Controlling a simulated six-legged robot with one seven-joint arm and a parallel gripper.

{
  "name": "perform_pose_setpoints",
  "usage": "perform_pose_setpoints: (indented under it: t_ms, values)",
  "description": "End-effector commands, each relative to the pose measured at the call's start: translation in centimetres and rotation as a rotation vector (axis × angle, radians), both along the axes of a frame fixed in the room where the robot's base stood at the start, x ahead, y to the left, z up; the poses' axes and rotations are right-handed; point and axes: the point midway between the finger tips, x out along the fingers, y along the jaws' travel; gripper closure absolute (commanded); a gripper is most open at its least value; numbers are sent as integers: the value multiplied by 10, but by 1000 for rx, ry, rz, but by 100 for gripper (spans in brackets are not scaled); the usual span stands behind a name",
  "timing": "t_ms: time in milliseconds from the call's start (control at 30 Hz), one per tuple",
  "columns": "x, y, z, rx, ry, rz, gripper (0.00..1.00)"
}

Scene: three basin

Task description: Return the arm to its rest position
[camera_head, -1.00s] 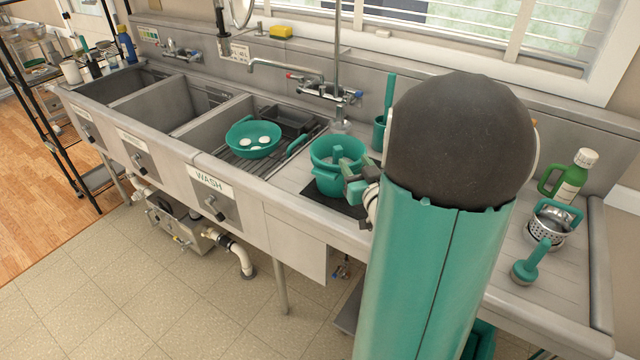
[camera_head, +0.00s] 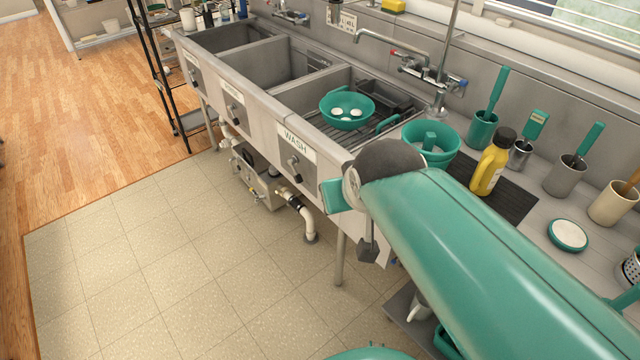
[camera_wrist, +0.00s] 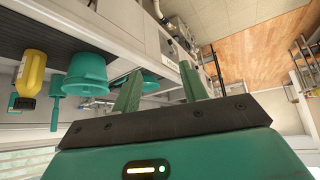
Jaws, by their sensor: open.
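My arm reaches from the lower right across the head view in front of the sink counter. My gripper shows in the wrist view (camera_wrist: 160,88) with its two green fingers apart and nothing between them. In the head view its far end is mostly hidden by the arm, so its fingers are not clear. The green pot (camera_head: 431,143) stands on the dark mat (camera_head: 510,200), just beyond the arm, and it also shows in the wrist view (camera_wrist: 86,72). The gripper is apart from the pot.
A three-basin sink (camera_head: 270,110) runs along the wall, with a green bowl (camera_head: 347,111) on the rack in the wash basin. A yellow bottle (camera_head: 490,165), utensil holders (camera_head: 565,175) and a white-topped round brush (camera_head: 568,235) stand on the right counter. The tiled floor (camera_head: 170,250) in front is clear.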

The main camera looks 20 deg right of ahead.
Motion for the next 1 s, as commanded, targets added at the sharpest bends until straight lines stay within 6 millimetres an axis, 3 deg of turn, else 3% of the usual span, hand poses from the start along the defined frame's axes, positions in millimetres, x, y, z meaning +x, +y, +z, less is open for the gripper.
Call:
perform_pose_setpoints:
  t_ms: [100, 233, 1000]
  values:
    - [-32, 28, 3, 33, 82, 70, 57]
    - [-48, 38, 3, 48, 128, 99, 57]
    - [-48, 38, 3, 49, 132, 98, 57]
